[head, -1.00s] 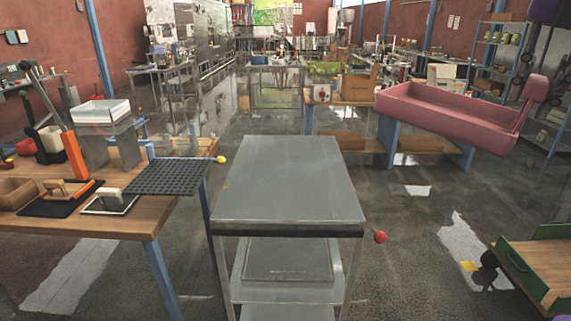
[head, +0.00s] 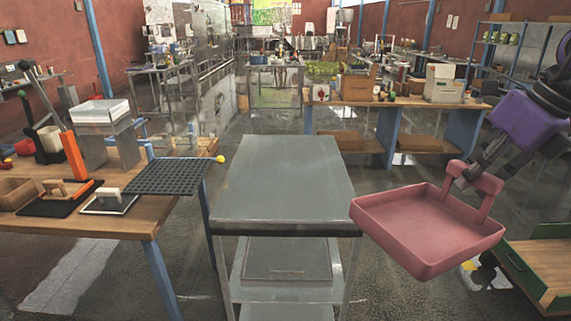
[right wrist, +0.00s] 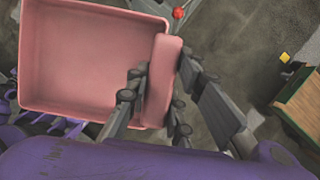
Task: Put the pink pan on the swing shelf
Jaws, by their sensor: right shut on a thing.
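The pink pan (head: 425,228) is a shallow rectangular tray with a raised handle at its right end. It hangs in the air right of the steel cart, its open side up and a little tilted. My right gripper (head: 470,177) is shut on the handle. In the right wrist view the fingers (right wrist: 158,88) lie either side of the handle and the pan (right wrist: 85,60) looks empty. A dark perforated shelf (head: 165,177) with a yellow knob, which looks like the swing shelf, juts from the left wooden table. Its top is bare. My left gripper is out of view.
The steel cart (head: 285,180) with a bare top stands between the perforated shelf and the pan. The wooden table (head: 125,221) at left carries tools and boxes. A green-sided wooden cart (head: 535,262) is at lower right. Open floor lies around the steel cart.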

